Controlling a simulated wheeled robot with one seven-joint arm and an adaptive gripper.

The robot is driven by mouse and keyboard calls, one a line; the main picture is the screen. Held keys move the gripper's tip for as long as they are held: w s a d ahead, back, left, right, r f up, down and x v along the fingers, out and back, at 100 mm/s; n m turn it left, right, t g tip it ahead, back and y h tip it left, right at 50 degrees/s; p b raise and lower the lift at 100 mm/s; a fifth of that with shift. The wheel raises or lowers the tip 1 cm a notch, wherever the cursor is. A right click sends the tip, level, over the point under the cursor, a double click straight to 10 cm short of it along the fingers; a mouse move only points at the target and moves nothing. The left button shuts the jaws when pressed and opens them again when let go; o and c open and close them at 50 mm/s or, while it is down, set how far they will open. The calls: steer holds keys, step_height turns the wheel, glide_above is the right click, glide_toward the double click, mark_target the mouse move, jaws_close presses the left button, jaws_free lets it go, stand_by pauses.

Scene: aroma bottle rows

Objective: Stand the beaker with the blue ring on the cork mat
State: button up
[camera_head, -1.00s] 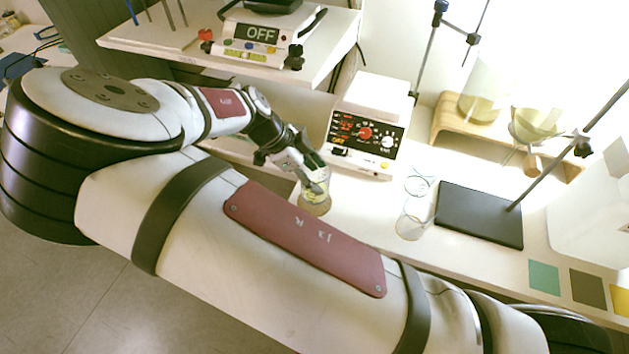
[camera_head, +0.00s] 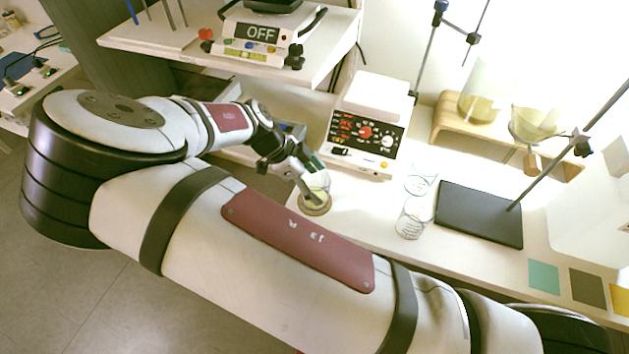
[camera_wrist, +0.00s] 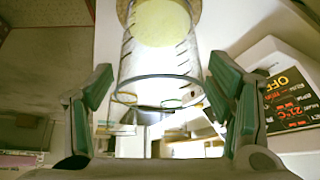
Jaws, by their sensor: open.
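A clear glass beaker (camera_head: 319,183) stands upright on the round cork mat (camera_head: 306,209) at the bench's front edge. In the wrist view the beaker (camera_wrist: 160,62) shows dark graduation marks, a dark bluish rim and a pale yellow disc at its far end; I cannot tell whether the rim is the blue ring. The cork mat (camera_wrist: 123,12) shows around that far end. My gripper (camera_head: 306,174) is beside the beaker's upper part. In the wrist view my gripper (camera_wrist: 163,92) is open, its green-padded fingers apart from the glass on both sides.
Two more clear beakers (camera_head: 410,218) (camera_head: 420,180) stand to the right, near a black stand base (camera_head: 478,214). A hotplate with a red-lit panel (camera_head: 366,130) is close behind my gripper. A raised shelf (camera_head: 215,55) overhangs at the left back.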

steer(key=v, duration=1.2)
steer(key=s+d+r+n+g+y, duration=0.1)
steer(key=s+d+r+n+y, duration=0.25)
steer(key=d+r, duration=0.45)
steer(key=s+d+r+n+g+y, duration=0.1)
steer(key=s+d+r+n+y, duration=0.25)
steer(key=d+r, duration=0.4)
steer(key=s+d+r+n+t, duration=0.3)
steer(key=s+d+r+n, duration=0.1)
steer(key=s, duration=0.3)
steer(key=s+d+r+n+t+h, duration=0.1)
steer(key=s+d+r+n+t, duration=0.1)
steer(key=s+d+r+n, duration=0.2)
steer(key=s+d+n, duration=0.2)
steer(key=s+d, duration=0.1)
steer(key=s, duration=0.1)
steer(key=shift+t, duration=0.4)
